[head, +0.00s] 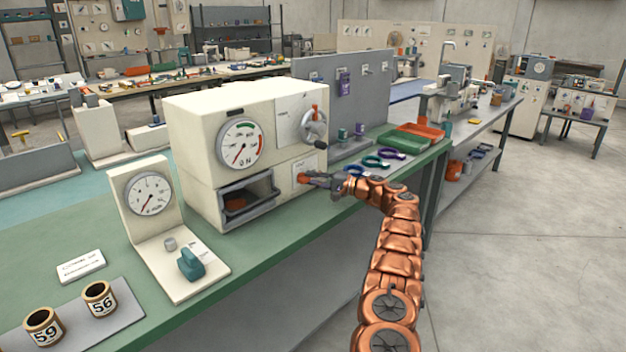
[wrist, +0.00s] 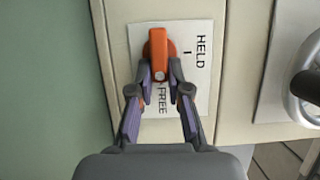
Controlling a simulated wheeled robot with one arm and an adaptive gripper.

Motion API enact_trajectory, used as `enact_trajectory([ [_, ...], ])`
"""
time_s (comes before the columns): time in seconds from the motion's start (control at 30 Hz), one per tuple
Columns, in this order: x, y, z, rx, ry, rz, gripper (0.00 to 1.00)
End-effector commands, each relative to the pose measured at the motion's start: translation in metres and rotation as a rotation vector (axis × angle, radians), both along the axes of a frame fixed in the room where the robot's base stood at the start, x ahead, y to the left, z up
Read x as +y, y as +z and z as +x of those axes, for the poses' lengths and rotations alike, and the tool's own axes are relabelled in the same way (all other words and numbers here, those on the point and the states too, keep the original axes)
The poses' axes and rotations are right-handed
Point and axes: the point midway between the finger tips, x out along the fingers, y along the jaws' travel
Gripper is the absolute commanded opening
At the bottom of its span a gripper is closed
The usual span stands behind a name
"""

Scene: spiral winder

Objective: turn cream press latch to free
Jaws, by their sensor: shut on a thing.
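The cream press (head: 195,140) stands on the green bench, with a dial, an open drawer bay and a handwheel on its front. Its orange latch (wrist: 158,52) sits on a white plate (wrist: 142,38) marked HELD and FREE; in the head view the latch (head: 303,178) shows low on the right of the front. My gripper (wrist: 160,78) is shut on the latch's lever, one fingertip on each side. In the wrist view the lever lies up and down in the picture, its lower end towards the word FREE. HELD stands to its right.
The handwheel (head: 315,123) is just above my gripper on the press. Purple, teal and green rings (head: 376,162) lie beside my wrist, with green and orange trays (head: 405,138) beyond. A gauge stand (head: 150,195) with a teal knob is left of the press.

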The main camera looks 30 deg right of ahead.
Motion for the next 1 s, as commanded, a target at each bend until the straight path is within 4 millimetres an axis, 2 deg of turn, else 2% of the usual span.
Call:
enact_trajectory([
  [0.23, -0.001, 0.001, 0.000, -0.001, -0.003, 0.001, 0.00],
  [0.27, -0.001, 0.001, 0.000, -0.001, -0.003, 0.001, 0.18],
  [0.5, 0.000, 0.000, 0.000, 0.000, -0.001, 0.000, 0.42],
  [0.83, -0.002, 0.000, -0.002, 0.001, -0.001, -0.001, 0.42],
  [1.0, -0.012, 0.001, -0.015, 0.000, -0.002, -0.004, 0.42],
])
